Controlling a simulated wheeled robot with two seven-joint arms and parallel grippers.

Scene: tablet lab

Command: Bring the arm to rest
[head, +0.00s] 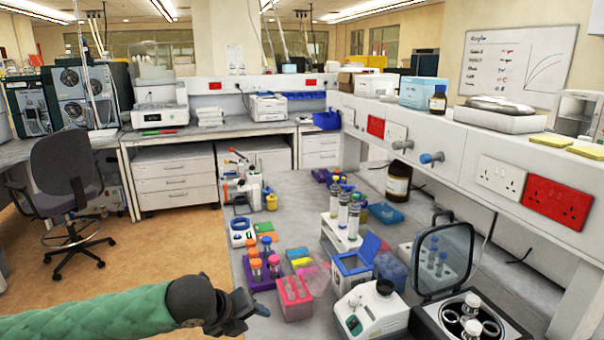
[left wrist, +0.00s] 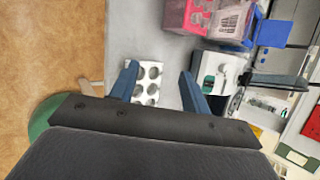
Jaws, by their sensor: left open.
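My left arm, in a green sleeve, comes in from the lower left of the head view. Its dark gripper (head: 242,304) is at the near left edge of the lab bench (head: 293,192). In the left wrist view the two blue fingers of this gripper (left wrist: 158,72) stand apart with nothing held between them. A white block with round holes (left wrist: 152,72) shows beyond the fingers, on the grey bench top. I cannot tell how far below the fingers it is. My right gripper is in neither view.
Close right of the gripper are a pink rack (head: 294,298), a purple rack (head: 259,278) and a white instrument (head: 371,312). An open-lidded centrifuge (head: 470,322) stands at the near right. Open floor (head: 180,237) lies left of the bench, with an office chair (head: 65,178) farther off.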

